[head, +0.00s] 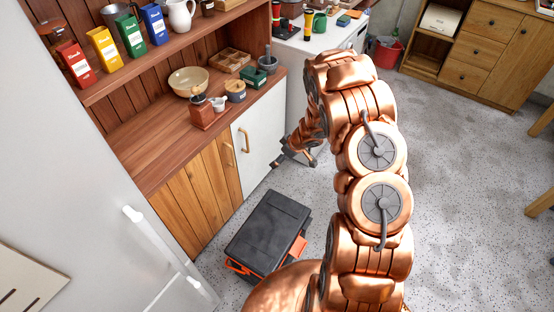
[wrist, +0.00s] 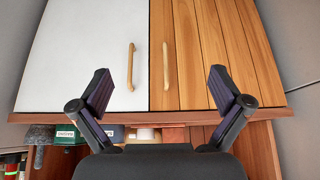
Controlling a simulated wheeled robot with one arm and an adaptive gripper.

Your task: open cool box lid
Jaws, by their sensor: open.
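The cool box (head: 299,247) stands on the floor in front of the wooden cupboard in the head view. It has an orange body and a dark grey lid (head: 268,228), which lies flat and looks shut. My arm hides part of the floor to its right. My gripper (head: 293,160) is up and behind the box, near the cupboard's white door, well apart from the lid. In the wrist view my gripper (wrist: 161,88) is open with nothing between its fingers. The cool box does not show in the wrist view.
The cupboard's white door (head: 262,132) and wooden door (head: 208,188) are shut, each with an upright handle. Its counter holds a bowl (head: 188,81), a grinder (head: 201,111) and small jars. A white fridge-like door (head: 90,170) stands at left. Speckled floor (head: 460,170) is free at right.

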